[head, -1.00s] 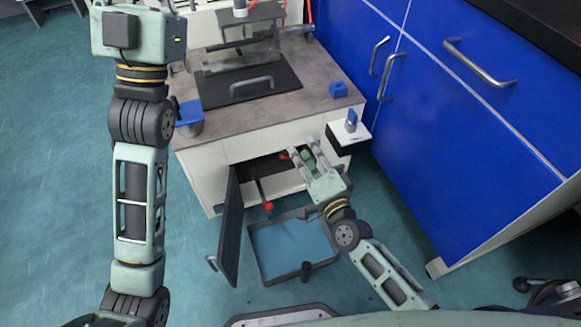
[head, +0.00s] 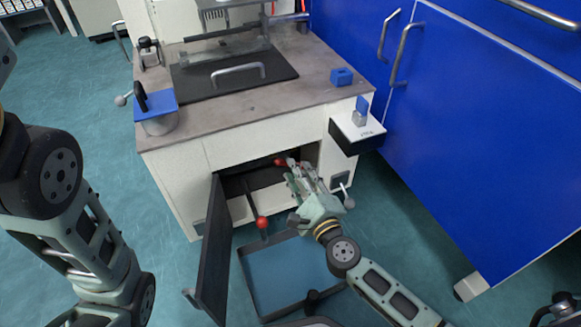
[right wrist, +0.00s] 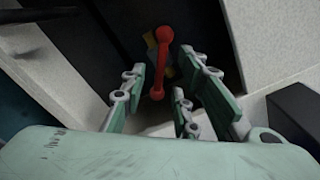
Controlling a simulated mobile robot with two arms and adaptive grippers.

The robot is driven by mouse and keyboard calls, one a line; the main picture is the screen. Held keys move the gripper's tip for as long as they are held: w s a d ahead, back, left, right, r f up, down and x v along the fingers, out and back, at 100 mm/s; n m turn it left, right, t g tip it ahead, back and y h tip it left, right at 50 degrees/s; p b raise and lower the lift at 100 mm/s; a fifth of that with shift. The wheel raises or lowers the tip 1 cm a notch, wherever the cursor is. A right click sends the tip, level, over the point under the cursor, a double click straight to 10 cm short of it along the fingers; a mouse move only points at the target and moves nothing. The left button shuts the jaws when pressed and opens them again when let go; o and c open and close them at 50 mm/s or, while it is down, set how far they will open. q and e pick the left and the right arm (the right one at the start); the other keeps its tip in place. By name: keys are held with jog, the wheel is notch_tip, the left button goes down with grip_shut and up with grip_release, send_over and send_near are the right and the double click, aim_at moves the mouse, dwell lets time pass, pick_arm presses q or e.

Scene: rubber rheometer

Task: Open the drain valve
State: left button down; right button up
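A red valve handle (head: 281,162) shows at the top of the open cabinet compartment under the machine's worktop. In the right wrist view it is a red bar with rounded ends (right wrist: 161,62), with yellowish parts behind it. My right gripper (head: 303,170) reaches into the compartment opening. In the right wrist view my right gripper's fingers (right wrist: 168,85) are spread, with the red handle between and beyond them; I cannot tell whether they touch it. A rod with a red ball end (head: 262,222) sticks out lower in the opening. My left gripper is out of view.
The dark cabinet door (head: 213,255) hangs open on the left. A blue-bottomed tray (head: 285,272) lies on the floor in front. A small open drawer (head: 357,132) juts out above right of my right gripper. Blue cabinets (head: 450,130) stand to the right.

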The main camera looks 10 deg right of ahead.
jog(key=shift+w+a+b, duration=0.2)
jog(key=shift+w, duration=0.75)
jog(key=shift+w+a+b, duration=0.15)
jog(key=shift+w, duration=0.75)
jog(key=shift+c, duration=0.5)
grip_shut()
jog(key=shift+f, duration=0.1)
